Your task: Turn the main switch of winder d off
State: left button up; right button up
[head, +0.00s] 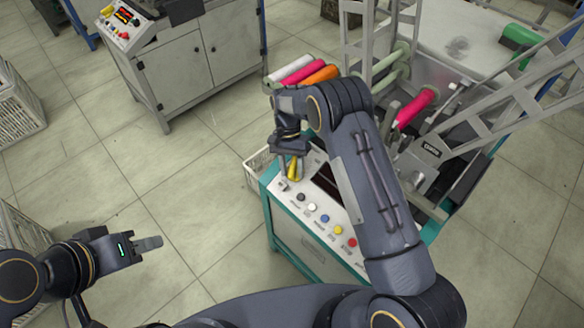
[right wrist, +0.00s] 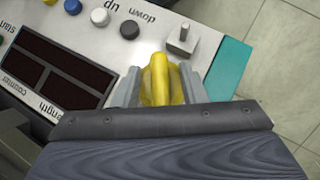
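Winder d is probably the teal-framed machine at the right of the head view; no letter is legible. Its sloped control panel (head: 318,207) faces me. A yellow handle (head: 293,169), probably the main switch, stands at the panel's upper left end. My right gripper (head: 292,172) is down at it, one finger on each side. In the right wrist view the yellow handle (right wrist: 160,78) fills most of the gap between the fingers; whether they press on it I cannot tell. My left gripper (head: 150,243) hangs empty over the floor, seen edge-on.
A small grey toggle (right wrist: 182,38) sits close beside the yellow handle. Several coloured buttons and a dark display (right wrist: 62,70) share the panel. Coloured rolls (head: 300,68) lie behind my right wrist. Another grey machine (head: 190,60) stands at the back left. Open floor lies between.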

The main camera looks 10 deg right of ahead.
jog(key=v, duration=0.7)
jog(key=shift+w+r, duration=0.15)
jog(key=shift+r, duration=0.15)
